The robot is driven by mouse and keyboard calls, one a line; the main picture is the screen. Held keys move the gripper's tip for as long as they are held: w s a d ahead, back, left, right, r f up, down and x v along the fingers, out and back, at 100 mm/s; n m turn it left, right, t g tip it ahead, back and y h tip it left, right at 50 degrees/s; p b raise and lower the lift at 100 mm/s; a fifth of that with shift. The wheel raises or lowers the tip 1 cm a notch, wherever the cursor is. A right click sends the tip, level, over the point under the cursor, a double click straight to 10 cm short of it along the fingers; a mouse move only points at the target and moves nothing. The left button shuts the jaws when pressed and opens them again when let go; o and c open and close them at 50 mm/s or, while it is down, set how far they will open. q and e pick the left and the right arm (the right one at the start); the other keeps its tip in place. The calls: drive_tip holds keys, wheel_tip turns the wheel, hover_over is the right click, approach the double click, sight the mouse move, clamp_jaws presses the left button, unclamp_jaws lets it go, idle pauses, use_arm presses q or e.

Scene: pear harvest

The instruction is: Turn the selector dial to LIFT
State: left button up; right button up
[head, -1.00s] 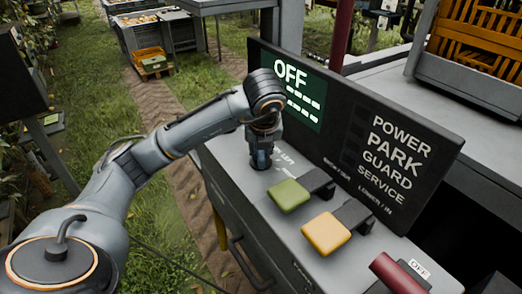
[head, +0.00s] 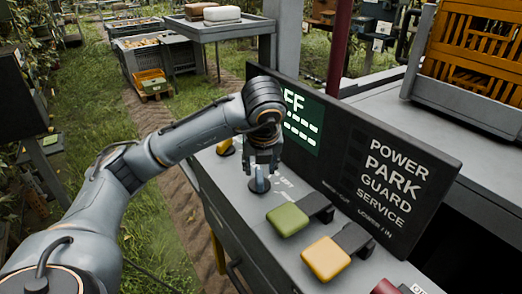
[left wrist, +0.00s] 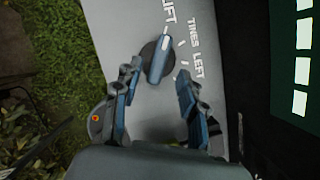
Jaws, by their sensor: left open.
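The selector dial (head: 260,186) is a dark disc with a blue-grey bar grip on the grey console top, under my left gripper (head: 264,160). In the left wrist view the dial (left wrist: 158,62) lies between and just beyond the open fingertips (left wrist: 157,77), with no clear contact. The bar's white pointer mark faces the printed LIFT label (left wrist: 168,12). The TINES LEFT label (left wrist: 195,48) is to its right. The display (head: 302,122) shows part of the word OFF, the rest hidden behind my arm. My right gripper is not in view.
A green button (head: 288,220) and a yellow button (head: 326,259) sit on the console nearer than the dial. A yellow knob (head: 225,147) stands beyond it. A black sign board (head: 385,165) rises along the back. Grass lies left of the console.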

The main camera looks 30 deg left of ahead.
use_arm(q)
drive_tip(key=v, duration=0.8)
idle(0.5)
